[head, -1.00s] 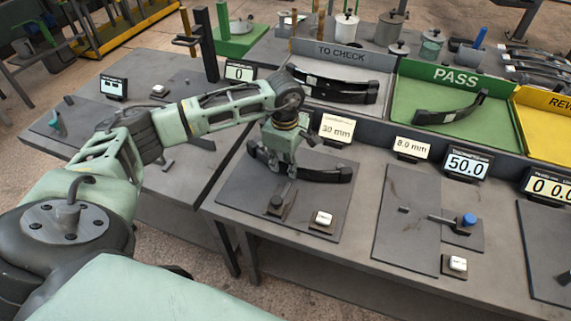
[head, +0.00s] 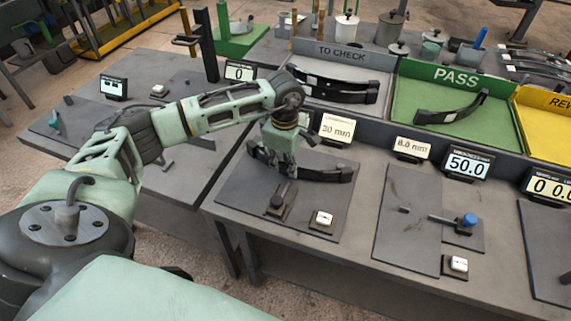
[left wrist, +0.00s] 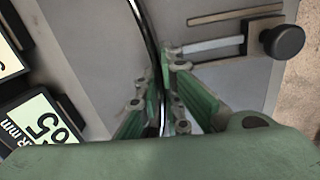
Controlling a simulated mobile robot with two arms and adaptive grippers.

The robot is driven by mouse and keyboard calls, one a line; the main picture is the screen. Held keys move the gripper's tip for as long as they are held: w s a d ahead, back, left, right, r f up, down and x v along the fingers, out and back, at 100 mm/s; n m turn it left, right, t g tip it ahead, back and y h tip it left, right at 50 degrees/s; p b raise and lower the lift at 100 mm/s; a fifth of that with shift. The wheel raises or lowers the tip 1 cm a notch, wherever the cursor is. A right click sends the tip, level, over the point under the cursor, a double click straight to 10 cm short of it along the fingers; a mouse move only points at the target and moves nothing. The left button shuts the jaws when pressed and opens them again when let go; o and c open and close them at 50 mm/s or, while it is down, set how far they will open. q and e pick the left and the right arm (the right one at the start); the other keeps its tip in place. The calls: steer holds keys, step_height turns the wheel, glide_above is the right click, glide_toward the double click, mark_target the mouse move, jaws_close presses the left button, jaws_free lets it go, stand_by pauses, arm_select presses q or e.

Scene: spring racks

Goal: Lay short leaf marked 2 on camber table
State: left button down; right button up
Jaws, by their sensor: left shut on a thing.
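My left gripper (head: 281,166) is shut on a dark curved leaf (head: 338,175), low over the grey plate of the camber table (head: 235,198). The leaf lies across the far part of the plate; I cannot tell whether it touches it. No mark 2 can be read on it. In the left wrist view the fingers (left wrist: 166,98) close around the leaf's thin dark edge (left wrist: 148,28). The slide's black knob (left wrist: 283,41) is beside them. My right gripper is not in view.
The TO CHECK tray (head: 325,104) behind holds dark leaves. The green PASS tray (head: 405,90) holds one leaf. A 30 mm sign (head: 337,129) stands close behind the held leaf. A white button (head: 322,219) and the knob slide (head: 278,202) sit on the plate's near side.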

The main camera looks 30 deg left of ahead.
arm_select(q)
steer(key=shift+w+a+r, duration=0.1)
steer(key=shift+w, duration=0.25)
stand_by(0.5)
steer(key=shift+w+b, duration=0.2)
steer(key=shift+b, duration=0.15)
stand_by(0.3)
stand_by(0.4)
steer(key=c, duration=1.9)
jaws_free()
steer(key=shift+o, duration=0.4)
steer(key=shift+s+f, duration=0.15)
steer(key=shift+f, duration=0.2)
steer(key=o, duration=0.5)
steer(key=shift+c, duration=0.2)
steer(key=shift+r, duration=0.2)
